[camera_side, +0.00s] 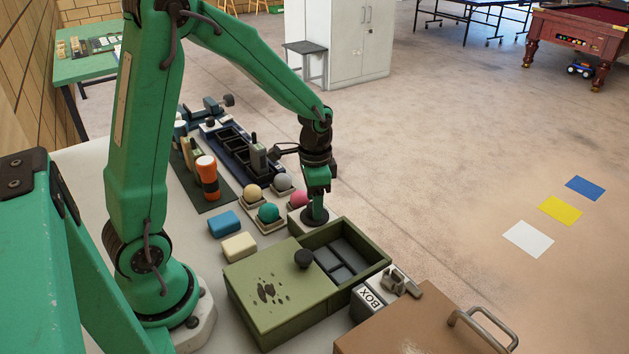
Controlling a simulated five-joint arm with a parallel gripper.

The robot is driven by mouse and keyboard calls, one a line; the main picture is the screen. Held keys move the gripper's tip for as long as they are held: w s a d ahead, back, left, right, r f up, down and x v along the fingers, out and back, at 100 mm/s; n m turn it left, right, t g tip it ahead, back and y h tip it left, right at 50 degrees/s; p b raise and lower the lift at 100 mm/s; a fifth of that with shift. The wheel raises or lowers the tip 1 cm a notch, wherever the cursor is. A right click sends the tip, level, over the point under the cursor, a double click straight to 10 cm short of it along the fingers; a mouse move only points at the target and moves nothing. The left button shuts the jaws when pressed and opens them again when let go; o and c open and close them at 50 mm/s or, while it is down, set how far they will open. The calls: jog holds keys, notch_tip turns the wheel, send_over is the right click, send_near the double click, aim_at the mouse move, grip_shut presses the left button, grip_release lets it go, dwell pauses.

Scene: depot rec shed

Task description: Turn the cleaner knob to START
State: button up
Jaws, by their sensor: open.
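No START mark is readable, and I cannot tell which round part is the cleaner knob.
Several balls, including a pink ball (299,199), sit left of my gripper. Blue (225,223) and cream blocks (239,246) lie nearer my base.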

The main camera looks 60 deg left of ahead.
jog(key=shift+f, duration=0.65)
jog(key=shift+c, duration=0.5)
jog(key=c, duration=0.9)
jog(key=shift+n, duration=0.3)
